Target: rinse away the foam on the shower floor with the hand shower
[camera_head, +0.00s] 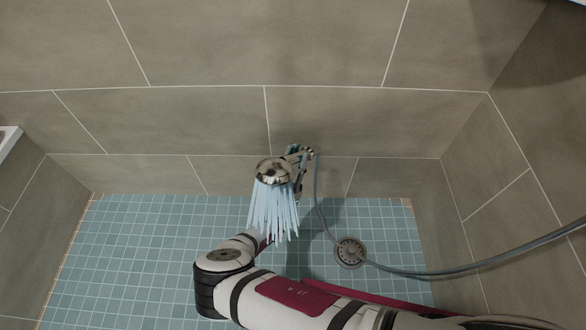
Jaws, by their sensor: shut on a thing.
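The hand shower (272,171) is a chrome head with its face turned down, above the far part of the blue-tiled shower floor (135,250). Pale blue-white water jets (272,210) stream down from it. My gripper (298,158) is shut on the hand shower at its handle, just right of the head; the fingers are small and partly hidden. A grey hose (317,195) hangs from the handle and runs across the floor to the right. I see no clear foam on the visible tiles; my arm hides the front middle of the floor.
A round metal drain (350,252) lies in the floor right of centre, beside the hose. Grey-brown tiled walls (180,120) close off the back and both sides. A white ledge (8,143) shows at the left edge. The left floor is clear.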

